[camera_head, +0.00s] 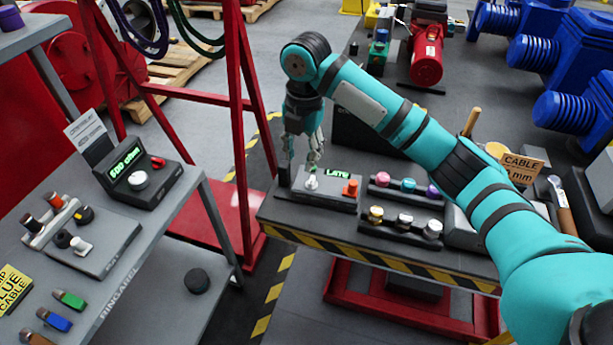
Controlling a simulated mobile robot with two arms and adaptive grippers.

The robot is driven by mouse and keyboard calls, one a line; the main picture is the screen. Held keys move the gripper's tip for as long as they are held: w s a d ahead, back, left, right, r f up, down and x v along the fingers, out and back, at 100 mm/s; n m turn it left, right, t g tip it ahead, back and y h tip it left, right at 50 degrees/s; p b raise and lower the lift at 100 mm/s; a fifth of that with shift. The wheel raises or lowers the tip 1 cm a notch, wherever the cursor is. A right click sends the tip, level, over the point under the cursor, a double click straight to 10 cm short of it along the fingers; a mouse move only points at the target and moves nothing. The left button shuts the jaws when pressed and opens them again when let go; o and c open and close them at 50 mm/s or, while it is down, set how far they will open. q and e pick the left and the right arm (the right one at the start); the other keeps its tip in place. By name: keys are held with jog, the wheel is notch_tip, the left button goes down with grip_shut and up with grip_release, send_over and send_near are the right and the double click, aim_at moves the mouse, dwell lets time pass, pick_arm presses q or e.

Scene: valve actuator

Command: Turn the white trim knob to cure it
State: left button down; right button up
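A small white knob (311,183) stands on a grey box (328,202) with a green lit display and an orange-red knob (350,189), near the front left of the dark workbench. My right gripper (303,167) points down just above this box. Its fingers look apart, with one fingertip directly over the white knob; I cannot tell whether it touches. Another white knob (138,180) sits on a dark console (150,191) reading about 500 ohm on the left bench. My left gripper is not in view.
Beside the box are racks of coloured knobs (409,185) and of metallic-topped knobs (404,220). A red frame post (238,130) stands between the benches.

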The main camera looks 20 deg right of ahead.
notch_tip(320, 180, up, 7)
jog(key=n, duration=0.2)
send_over(311, 181)
jog(key=shift+h, duration=0.3)
notch_tip(311, 181, down, 18)
jog(key=p, duration=0.2)
jog(key=shift+s+r+p, duration=0.1)
jog(key=shift+r+p, duration=0.15)
jog(key=shift+p, duration=0.05)
jog(key=shift+c, duration=0.2)
grip_shut()
